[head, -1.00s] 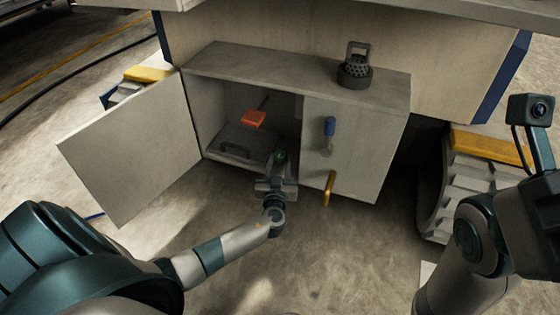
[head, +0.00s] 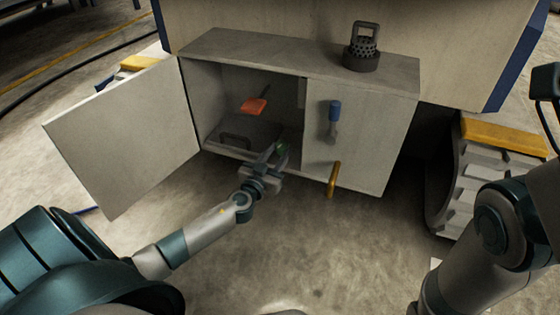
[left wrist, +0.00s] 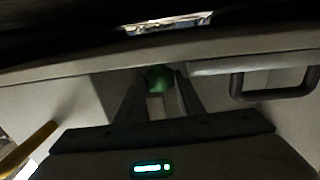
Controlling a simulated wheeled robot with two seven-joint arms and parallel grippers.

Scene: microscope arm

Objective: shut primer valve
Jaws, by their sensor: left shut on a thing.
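A green knob (head: 283,148) is at the lower front edge of the open cabinet. My left gripper (head: 273,154) is shut on it, with the hand slanting in from the lower left. In the left wrist view the round green knob (left wrist: 159,80) sits between the two fingertips. Inside the cabinet is an orange-red paddle (head: 254,106) on a thin dark stem. On the right front panel are a blue-topped lever (head: 334,114) and a yellow handle (head: 334,180). No label shows which one is the primer valve.
The cabinet door (head: 125,135) stands wide open on the left. A dark handle (left wrist: 276,84) is right of the fingers in the left wrist view. A dark perforated cap with a loop (head: 363,48) stands on the cabinet top (head: 280,58). Floor in front is clear.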

